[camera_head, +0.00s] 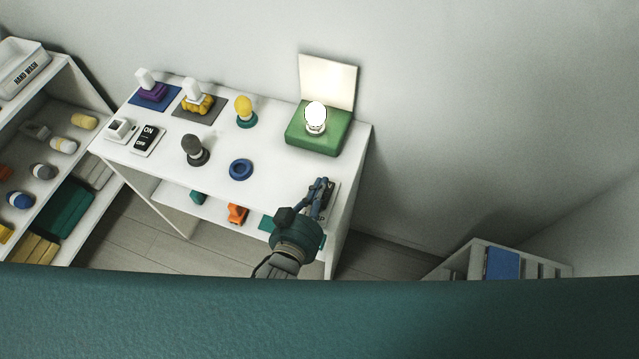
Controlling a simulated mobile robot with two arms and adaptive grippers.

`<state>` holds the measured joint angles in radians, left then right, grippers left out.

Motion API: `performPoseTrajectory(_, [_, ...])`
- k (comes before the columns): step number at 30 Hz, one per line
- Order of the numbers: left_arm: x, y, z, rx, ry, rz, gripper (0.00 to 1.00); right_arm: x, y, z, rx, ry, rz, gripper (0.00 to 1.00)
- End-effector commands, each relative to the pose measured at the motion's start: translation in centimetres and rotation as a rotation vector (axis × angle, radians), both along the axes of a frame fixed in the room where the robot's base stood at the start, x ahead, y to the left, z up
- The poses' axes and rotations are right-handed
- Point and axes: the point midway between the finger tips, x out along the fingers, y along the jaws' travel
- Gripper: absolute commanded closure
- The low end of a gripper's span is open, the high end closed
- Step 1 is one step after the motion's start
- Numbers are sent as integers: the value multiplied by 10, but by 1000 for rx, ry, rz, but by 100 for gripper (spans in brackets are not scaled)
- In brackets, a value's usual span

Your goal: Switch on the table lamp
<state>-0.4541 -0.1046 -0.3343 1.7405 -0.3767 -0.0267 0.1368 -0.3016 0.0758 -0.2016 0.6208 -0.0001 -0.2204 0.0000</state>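The table lamp (316,118) stands on a green base (318,139) at the back right of the white table, with a pale panel (328,80) upright behind it. Its bulb is bright white and looks lit, and the panel has a warm glow. My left gripper (321,186) reaches over the table's front right, in front of the lamp, fingers over a small plate (334,190) that looks like a switch. The fingers hide most of the plate. I cannot tell whether they touch it or how far apart they are. My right gripper is not in view.
The white table (270,193) also bears a yellow bulb (244,108), a dark bulb-shaped piece (193,148), a blue ring (240,170) and an ON-marked plate (148,138). Shelves with several items stand left. A low rack (502,264) stands at lower right.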

Motion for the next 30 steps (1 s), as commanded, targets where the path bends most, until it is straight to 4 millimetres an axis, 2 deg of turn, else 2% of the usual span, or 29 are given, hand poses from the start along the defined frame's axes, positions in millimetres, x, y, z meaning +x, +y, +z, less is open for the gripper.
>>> performPoseTrajectory(5, [6, 1, 19, 1, -1, 0, 100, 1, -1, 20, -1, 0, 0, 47])
performPoseTrajectory(10, [16, 4, 50, 2, -2, -1, 100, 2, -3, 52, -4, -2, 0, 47])
performPoseTrajectory(11, [14, 6, 49, 2, 1, -1, 100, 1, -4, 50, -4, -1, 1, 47])
performPoseTrajectory(12, [0, 9, 43, 2, 4, 0, 100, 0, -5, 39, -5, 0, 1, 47])
performPoseTrajectory(21, [-55, 27, 68, 0, 3, 0, 100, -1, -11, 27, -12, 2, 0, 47])
performPoseTrajectory(26, [-69, 31, 76, 1, 2, 0, 100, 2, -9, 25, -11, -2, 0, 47])
performPoseTrajectory(30, [-72, 32, 79, 0, 0, 0, 100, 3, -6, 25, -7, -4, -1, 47])
